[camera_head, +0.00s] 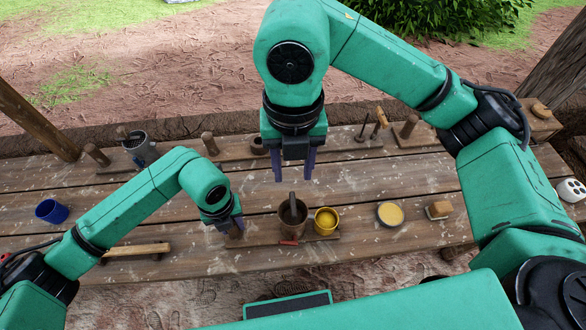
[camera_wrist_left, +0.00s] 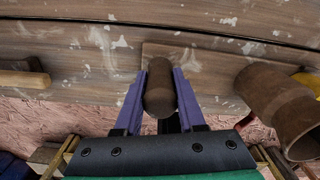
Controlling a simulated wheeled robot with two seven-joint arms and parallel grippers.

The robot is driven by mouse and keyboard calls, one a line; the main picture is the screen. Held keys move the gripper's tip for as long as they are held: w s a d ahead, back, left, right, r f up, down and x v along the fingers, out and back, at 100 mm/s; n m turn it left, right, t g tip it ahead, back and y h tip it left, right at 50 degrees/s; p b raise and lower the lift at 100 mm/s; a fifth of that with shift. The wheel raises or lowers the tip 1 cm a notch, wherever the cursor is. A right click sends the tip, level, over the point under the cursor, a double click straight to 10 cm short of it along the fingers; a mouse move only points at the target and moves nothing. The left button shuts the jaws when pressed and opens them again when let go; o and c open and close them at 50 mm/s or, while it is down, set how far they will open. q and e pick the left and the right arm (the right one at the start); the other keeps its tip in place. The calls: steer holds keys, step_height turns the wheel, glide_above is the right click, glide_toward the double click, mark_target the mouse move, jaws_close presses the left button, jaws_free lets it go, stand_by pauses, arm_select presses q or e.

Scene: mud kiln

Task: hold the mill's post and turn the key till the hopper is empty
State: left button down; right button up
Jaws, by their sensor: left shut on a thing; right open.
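The mill stands near the table's front edge on a flat wooden base (camera_head: 262,240). Its short round post (camera_wrist_left: 159,88) is between the fingers of my left gripper (camera_head: 234,226), which is shut on it; in the head view the post is mostly hidden. To the right of the post is a brown round hopper (camera_head: 292,226) with a dark key-like piece (camera_head: 293,207) standing up from it. The hopper's contents are hidden. A yellow cup (camera_head: 326,222) stands just right of the hopper. My right gripper (camera_head: 294,176) is open and empty, pointing down above and behind the hopper.
A small red piece (camera_head: 289,242) lies in front of the hopper. A yellow-topped round dish (camera_head: 390,214) and a wooden block (camera_head: 438,210) are to the right. A blue cup (camera_head: 51,211) and a wooden bar (camera_head: 137,250) are left. Pegged boards line the back.

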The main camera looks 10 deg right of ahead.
arm_select(q)
steer(key=shift+c, duration=2.1)
jaws_free()
step_height(320, 180, up, 12)
steer(key=shift+r, duration=0.1)
steer(key=shift+s, duration=0.1)
